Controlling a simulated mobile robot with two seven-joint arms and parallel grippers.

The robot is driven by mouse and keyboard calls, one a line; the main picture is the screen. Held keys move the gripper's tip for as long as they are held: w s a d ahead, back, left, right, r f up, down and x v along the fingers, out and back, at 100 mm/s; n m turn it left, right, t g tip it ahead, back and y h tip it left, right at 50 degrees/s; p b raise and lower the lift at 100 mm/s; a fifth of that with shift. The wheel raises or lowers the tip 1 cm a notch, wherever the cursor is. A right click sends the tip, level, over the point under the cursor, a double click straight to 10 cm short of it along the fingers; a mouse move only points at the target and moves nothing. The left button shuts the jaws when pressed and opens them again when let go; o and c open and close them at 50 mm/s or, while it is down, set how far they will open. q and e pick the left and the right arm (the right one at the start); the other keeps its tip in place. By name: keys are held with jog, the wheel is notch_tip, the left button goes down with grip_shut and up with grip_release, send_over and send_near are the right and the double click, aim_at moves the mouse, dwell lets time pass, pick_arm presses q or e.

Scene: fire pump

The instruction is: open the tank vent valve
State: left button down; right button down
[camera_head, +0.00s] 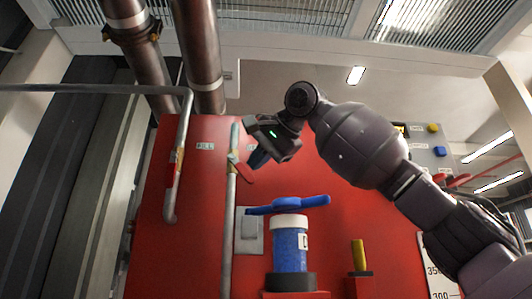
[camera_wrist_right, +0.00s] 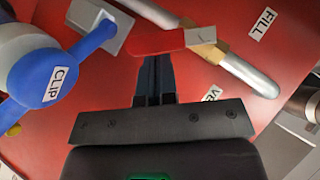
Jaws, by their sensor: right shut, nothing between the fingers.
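The vent valve has a red lever (camera_head: 244,173) on a thin grey upright pipe (camera_head: 230,220) in front of the red tank. In the head view the lever slants down to the right, at an angle to the pipe. My right gripper (camera_head: 258,159) is shut and empty. Its fingertips (camera_wrist_right: 156,62) are right at the lever's edge; I cannot tell whether they touch. My left gripper is not in view.
Another pipe with a red-handled valve (camera_head: 175,165) is left of the "FILL" label (camera_head: 205,146). A yellow-topped post (camera_head: 358,255) is lower right.

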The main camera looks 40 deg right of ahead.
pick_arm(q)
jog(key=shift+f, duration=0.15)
pick_arm(e)
jog(key=shift+f, duration=0.15)
pick_arm(q)
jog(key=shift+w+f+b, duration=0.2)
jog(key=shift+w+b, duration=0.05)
jog(key=shift+b, duration=0.55)
pick_arm(e)
jog(key=shift+f+m+t, duration=0.15)
jog(key=shift+m+t, duration=0.15)
jog(key=shift+m, duration=0.1)
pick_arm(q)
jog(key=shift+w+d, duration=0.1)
pick_arm(e)
jog(key=shift+y, duration=0.4)
